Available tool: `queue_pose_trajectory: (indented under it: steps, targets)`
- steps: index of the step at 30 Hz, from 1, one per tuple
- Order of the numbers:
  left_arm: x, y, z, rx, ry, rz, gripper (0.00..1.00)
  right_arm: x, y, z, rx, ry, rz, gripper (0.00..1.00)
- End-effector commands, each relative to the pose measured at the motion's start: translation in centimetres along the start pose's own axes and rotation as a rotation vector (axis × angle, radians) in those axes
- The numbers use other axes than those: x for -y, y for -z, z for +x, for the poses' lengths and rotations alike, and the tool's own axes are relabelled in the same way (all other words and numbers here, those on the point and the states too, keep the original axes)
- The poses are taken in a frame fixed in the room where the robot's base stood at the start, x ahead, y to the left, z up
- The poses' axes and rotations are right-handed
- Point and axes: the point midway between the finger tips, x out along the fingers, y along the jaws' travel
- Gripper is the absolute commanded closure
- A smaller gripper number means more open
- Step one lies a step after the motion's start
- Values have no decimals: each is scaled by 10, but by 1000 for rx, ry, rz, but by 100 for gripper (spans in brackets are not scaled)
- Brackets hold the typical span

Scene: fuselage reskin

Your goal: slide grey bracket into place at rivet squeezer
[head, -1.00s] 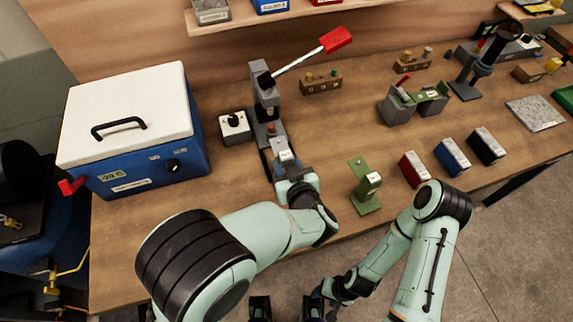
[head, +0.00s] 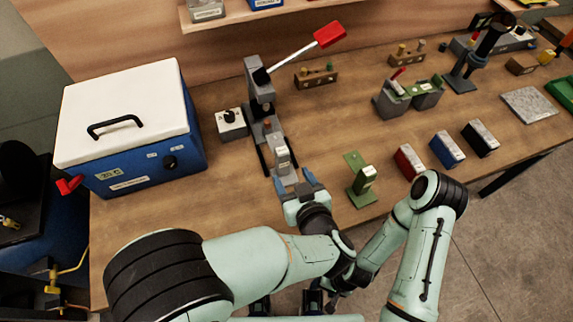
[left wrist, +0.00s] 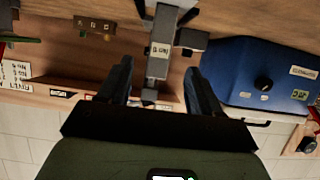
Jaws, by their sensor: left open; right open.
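The rivet squeezer (head: 258,88) stands upright on the bench, with a red-handled lever. The grey bracket (head: 283,158), with a pale label, lies at the near end of the squeezer's base, between dark rails; whether it is fully seated I cannot tell. My left gripper (head: 296,183) is open at the bracket's near end. In the left wrist view, the labelled grey bracket (left wrist: 159,55) lies ahead and between the spread fingers, with gaps on both sides. My right gripper (head: 328,302) is low, in front of the bench, empty and partly hidden.
A blue box with white lid (head: 130,130) stands left. A small knob box (head: 231,124) sits beside the squeezer. A green bracket (head: 361,180) stands close right of my left gripper; red (head: 408,162), blue (head: 447,149) and black (head: 480,138) blocks lie beyond.

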Motion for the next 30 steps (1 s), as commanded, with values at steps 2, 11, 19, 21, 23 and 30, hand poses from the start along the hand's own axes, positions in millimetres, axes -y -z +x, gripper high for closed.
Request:
queue_pose_trajectory:
  steps: [2,11,19,21,23,30]
  targets:
    - [-1,1,-15,-1,-4,0,36,1,0,-2,-1,0,0,41]
    - [0,0,-39,0,1,1,36,1,1,-3,-1,0,0,41]
    - [0,0,-39,0,1,1,36,1,1,-3,-1,0,0,41]
    - [0,0,-39,0,1,1,36,1,1,-3,-1,0,0,41]
    - [0,0,-39,0,1,1,36,1,1,-3,-1,0,0,41]
    - [0,0,-39,0,0,1,36,1,1,-3,-1,1,-1,41]
